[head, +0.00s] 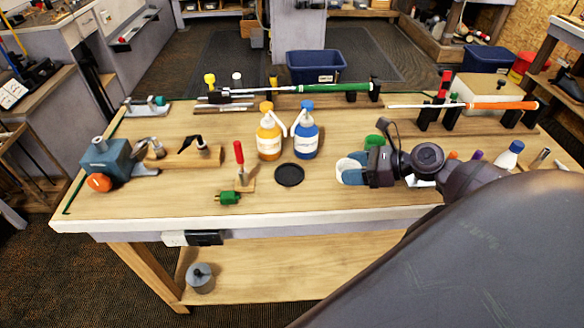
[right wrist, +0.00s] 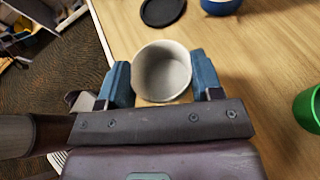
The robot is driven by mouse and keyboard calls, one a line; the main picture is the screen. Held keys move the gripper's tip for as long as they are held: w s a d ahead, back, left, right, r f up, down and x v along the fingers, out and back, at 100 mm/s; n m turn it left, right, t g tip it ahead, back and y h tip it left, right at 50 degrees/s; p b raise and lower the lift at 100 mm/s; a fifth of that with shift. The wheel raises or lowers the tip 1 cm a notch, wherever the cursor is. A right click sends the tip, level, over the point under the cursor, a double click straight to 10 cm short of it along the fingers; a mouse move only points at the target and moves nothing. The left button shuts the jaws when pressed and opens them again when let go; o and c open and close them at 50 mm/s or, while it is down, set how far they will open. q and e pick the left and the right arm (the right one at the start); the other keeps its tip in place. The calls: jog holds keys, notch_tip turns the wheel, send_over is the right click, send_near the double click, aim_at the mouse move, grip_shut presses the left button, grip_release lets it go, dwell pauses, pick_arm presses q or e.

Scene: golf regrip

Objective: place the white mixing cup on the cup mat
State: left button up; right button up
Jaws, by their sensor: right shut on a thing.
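The white mixing cup (head: 347,164) is between the blue fingers of my right gripper (head: 355,174), to the right of the mat in the head view. In the right wrist view the cup (right wrist: 162,70) is upright, its open mouth facing the camera, with a finger (right wrist: 118,84) on each side. The inside looks empty. The cup mat is a black disc (head: 289,175) lying bare on the bench; its near part shows at the top of the right wrist view (right wrist: 162,10). I cannot tell whether the cup's base touches the bench. My left gripper is out of view.
An orange bottle (head: 269,138) and a blue bottle (head: 306,140) stand just behind the mat. A green object (head: 373,142) stands behind my gripper. Bench between cup and mat is clear.

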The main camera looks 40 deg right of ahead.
jog(key=p, duration=0.2)
send_over(293, 176)
jog(key=shift+s+d, duration=0.3)
jog(key=shift+w+a, duration=0.2)
jog(key=shift+w, duration=0.1)
jog(key=shift+a+f, duration=0.1)
notch_tip(293, 176, down, 3)
jog(key=shift+r+b, duration=0.1)
jog(key=shift+b, duration=0.45)
jog(key=shift+f, duration=0.25)
jog(key=shift+f, duration=0.1)
jog(key=o, duration=0.9)
